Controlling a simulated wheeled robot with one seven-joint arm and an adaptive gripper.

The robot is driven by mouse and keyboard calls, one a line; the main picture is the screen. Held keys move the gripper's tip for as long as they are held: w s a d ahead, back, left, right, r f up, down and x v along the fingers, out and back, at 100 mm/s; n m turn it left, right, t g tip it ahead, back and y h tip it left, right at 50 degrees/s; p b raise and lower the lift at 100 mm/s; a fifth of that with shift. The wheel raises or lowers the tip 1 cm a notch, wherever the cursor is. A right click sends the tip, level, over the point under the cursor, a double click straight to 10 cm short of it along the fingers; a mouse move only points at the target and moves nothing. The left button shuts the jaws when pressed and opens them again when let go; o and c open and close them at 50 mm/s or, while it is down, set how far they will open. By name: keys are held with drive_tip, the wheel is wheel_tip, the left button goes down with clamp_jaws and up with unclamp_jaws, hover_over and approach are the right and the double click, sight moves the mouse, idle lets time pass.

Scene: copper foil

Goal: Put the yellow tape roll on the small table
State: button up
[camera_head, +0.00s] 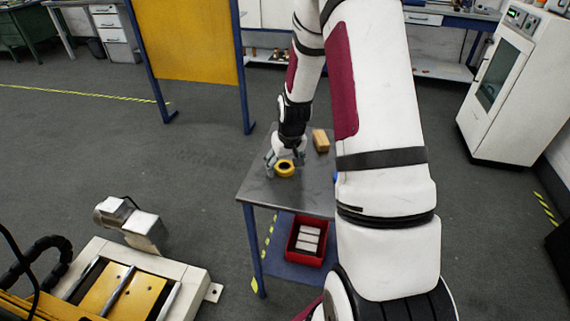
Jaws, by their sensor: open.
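The yellow tape roll (285,169) lies on the grey top of the small table (257,190), near its left side. My gripper (281,165) is at the roll, just behind and above it, with its fingers apart. One finger shows at the left of the roll. I cannot tell whether the fingers touch the roll. My arm covers the right part of the table.
A tan block (321,141) stands on the table to the right of my gripper. A red bin (306,240) with pale blocks sits on the lower shelf. A machine (150,275) stands at the lower left, a yellow panel (188,42) behind, and a white cabinet (513,90) at the right.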

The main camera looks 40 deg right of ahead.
drive_tip(key=s+a+r+n+p, duration=0.1)
drive_tip(key=s+a+r, duration=0.25)
drive_tip(key=r, duration=0.65)
drive_tip(key=s+a+r, duration=0.3)
drive_tip(key=a+r, duration=0.1)
drive_tip(key=r, duration=0.5)
drive_tip(key=s+a+r+n, duration=0.1)
drive_tip(key=s+a+r, duration=0.2)
drive_tip(key=s, duration=0.4)
drive_tip(key=s+a+r+n, duration=0.1)
drive_tip(key=s+a+r, duration=0.2)
drive_tip(key=s+a, duration=0.3)
drive_tip(key=s+a+r+y, duration=0.1)
drive_tip(key=s+a+r, duration=0.3)
drive_tip(key=s, duration=0.5)
drive_tip(key=shift+s+a+n, duration=0.15)
drive_tip(key=shift+a+n, duration=0.25)
drive_tip(key=shift+a, duration=0.15)
